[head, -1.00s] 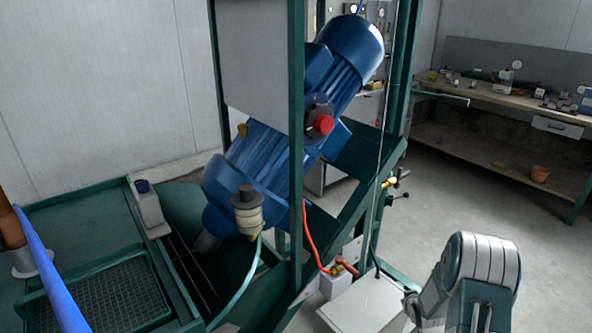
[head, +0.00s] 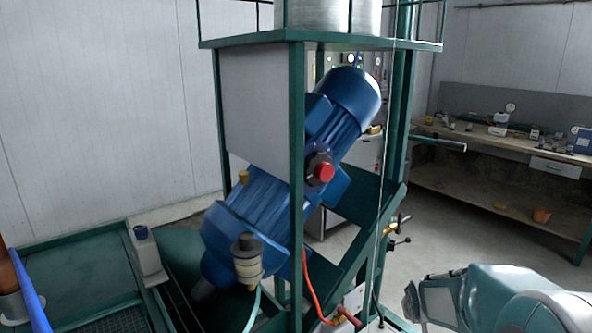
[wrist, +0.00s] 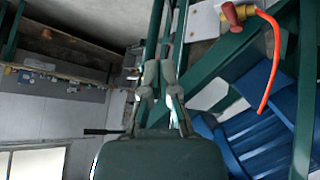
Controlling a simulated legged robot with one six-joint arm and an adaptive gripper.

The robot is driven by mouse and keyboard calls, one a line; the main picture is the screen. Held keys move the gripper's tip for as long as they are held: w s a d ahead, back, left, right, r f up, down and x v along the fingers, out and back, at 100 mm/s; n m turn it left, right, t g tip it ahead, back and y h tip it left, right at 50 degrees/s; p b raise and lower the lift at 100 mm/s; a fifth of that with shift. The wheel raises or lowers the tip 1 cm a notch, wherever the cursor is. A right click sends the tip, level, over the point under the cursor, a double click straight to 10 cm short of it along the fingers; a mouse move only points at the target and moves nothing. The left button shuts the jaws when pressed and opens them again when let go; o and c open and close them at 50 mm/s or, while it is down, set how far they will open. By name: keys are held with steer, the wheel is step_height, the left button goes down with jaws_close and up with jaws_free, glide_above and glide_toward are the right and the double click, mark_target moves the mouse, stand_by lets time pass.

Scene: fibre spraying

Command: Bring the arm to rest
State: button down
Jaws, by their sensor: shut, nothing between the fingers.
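My arm (head: 510,298) shows at the lower right of the head view, its grey-green links lying low beside the green machine frame. My gripper is not clearly seen there. In the wrist view my gripper (wrist: 159,70) points away from the camera, with its grey fingers close together and nothing seen between them. Green frame bars show behind the fingers.
A green frame (head: 297,150) holds a large blue motor (head: 265,205) left of my arm. A red-handled valve (wrist: 235,14) with an orange hose is at the wrist view's upper right. A workbench (head: 490,140) stands at the back right, with open floor before it.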

steer(key=s+a+r, duration=0.3)
steer(key=s, duration=0.6)
steer(key=s+a+r+g+y, duration=0.1)
steer(key=s+a+r, duration=0.3)
steer(key=s, duration=0.5)
steer(key=s+a+r+y, duration=0.1)
steer(key=s+a+r, duration=0.3)
steer(key=s, duration=0.5)
steer(key=shift+r+m+g, duration=0.15)
steer(key=shift+m+g, duration=0.15)
steer(key=shift+g, duration=0.1)
